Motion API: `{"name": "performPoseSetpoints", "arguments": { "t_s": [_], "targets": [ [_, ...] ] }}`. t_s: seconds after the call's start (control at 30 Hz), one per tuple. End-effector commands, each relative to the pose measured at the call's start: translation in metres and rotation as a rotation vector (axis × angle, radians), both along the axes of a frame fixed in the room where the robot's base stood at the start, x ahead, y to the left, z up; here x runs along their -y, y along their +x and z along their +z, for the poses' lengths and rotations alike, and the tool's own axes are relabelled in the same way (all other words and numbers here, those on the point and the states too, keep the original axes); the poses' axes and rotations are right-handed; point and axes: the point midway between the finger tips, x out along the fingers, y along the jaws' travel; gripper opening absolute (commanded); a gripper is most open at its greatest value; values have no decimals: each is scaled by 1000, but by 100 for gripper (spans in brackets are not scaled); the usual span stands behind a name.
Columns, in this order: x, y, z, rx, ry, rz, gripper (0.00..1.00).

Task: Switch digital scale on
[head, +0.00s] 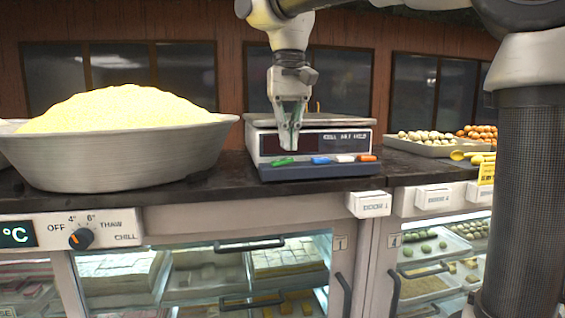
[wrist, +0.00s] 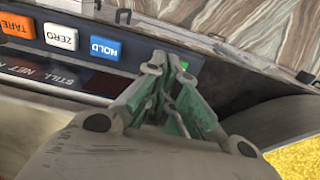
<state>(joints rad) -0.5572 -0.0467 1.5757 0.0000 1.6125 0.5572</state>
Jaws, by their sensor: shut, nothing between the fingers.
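The digital scale (head: 345,140) stands on the dark counter, a grey box with a flat pan on top. Its sloping front carries a row of coloured buttons: a green button (head: 283,161), a blue button, a white button and an orange button. The display window is dark. My gripper (head: 291,145) is shut and empty, pointing down in front of the display, just above the green button. In the wrist view the blue HOLD button (wrist: 105,48), white ZERO button (wrist: 61,37) and orange TARE button (wrist: 17,25) show. The green button (wrist: 184,65) is mostly hidden behind my fingertips; contact cannot be told.
A large metal bowl (head: 120,158) heaped with yellow grains stands left of the scale. Trays of round sweets (head: 425,149) stand at the right, with yellow tongs near them. A glass-fronted cabinet with handles and a temperature knob (head: 81,239) lies below the counter.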

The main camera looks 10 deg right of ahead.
Motion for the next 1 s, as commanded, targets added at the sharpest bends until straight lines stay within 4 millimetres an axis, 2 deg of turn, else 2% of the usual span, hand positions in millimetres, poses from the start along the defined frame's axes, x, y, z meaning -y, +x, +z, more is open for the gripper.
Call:
{"name": "performPoseSetpoints", "arguments": {
  "t_s": [1.0],
  "targets": [
    [0,0,-8,0,0,0,0]
  ]
}}
